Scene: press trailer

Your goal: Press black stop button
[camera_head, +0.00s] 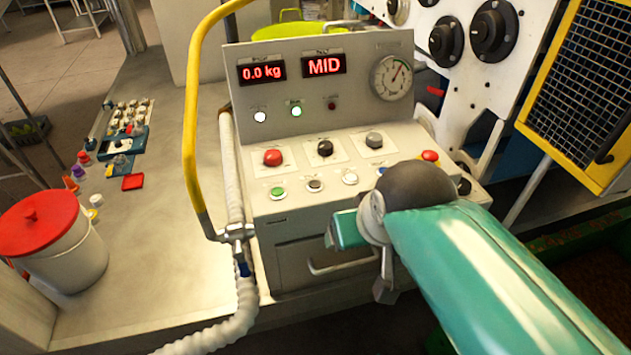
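The control panel (350,205) stands in the middle of the view, with a sloped face of buttons. A black button (325,148) sits in the upper row, between a red button (272,157) and a dark grey button (374,140). A smaller dark button (315,185) with a pale ring is in the lower row; the labels are too small to read. My teal arm reaches in from the lower right. My gripper (352,232) is in front of the panel's lower right part, below the button rows and apart from the black button. Its fingers are mostly hidden.
A yellow bent pipe (191,130) and a white ribbed hose (231,170) run along the panel's left side. A red-lidded bucket (62,255) stands at left. A yellow-framed mesh guard (580,90) is at right. The air above the upper buttons is clear.

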